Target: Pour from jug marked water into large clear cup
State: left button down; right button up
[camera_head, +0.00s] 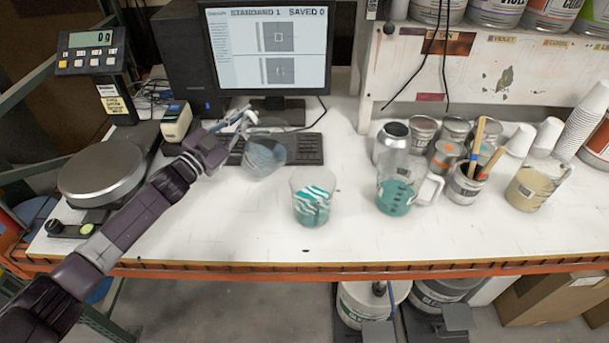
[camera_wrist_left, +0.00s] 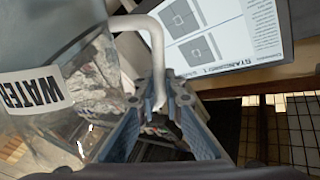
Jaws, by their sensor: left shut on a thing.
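The clear jug marked water (camera_head: 264,154) is over the table in front of the monitor, beside the keyboard. In the left wrist view the jug (camera_wrist_left: 60,135) fills the left side, with its "WATER" label in view. My left gripper (camera_head: 240,122) is shut on the jug's pale handle (camera_wrist_left: 156,55); the fingers close around it in the left wrist view (camera_wrist_left: 159,106). Whether the jug touches the table is unclear. A large clear cup (camera_head: 312,198) with teal and white streaks inside stands upright on the table, right of and nearer than the jug. My right gripper is not in view.
Another jug with teal liquid (camera_head: 398,196) stands right of the cup. A can with brushes (camera_head: 464,186), a jug of beige liquid (camera_head: 530,188) and several cans are farther right. A scale (camera_head: 103,173) is at left. The front middle of the white table (camera_head: 240,230) is clear.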

aim_at(250, 111)
pick_arm(q)
jog(key=shift+s+d+r+m+h, duration=0.15)
jog(key=shift+s+d+r+m, duration=0.15)
jog(key=shift+r, duration=0.2)
jog(key=shift+s+d+r+m+h, duration=0.1)
jog(key=shift+s+d+r+m, duration=0.15)
jog(key=shift+r+m, duration=0.25)
jog(key=shift+s+d+r+m+h, duration=0.2)
jog(key=shift+d+r+m, duration=0.1)
jog(key=shift+r, duration=0.25)
jog(key=shift+s+d+r+m, duration=0.15)
jog(key=shift+s+r+m, duration=0.05)
jog(key=shift+r+m, duration=0.15)
jog(key=shift+s+d+r+m, duration=0.25)
jog(key=shift+r+m, duration=0.3)
jog(key=shift+s+d+r+m, duration=0.2)
jog(key=shift+d+r+m, duration=0.05)
jog(key=shift+r+m, duration=0.3)
dwell(1.8)
jog(key=shift+s+d+r+h, duration=0.15)
jog(key=shift+s+r+h, duration=0.05)
jog(key=shift+h, duration=0.15)
dwell(1.1)
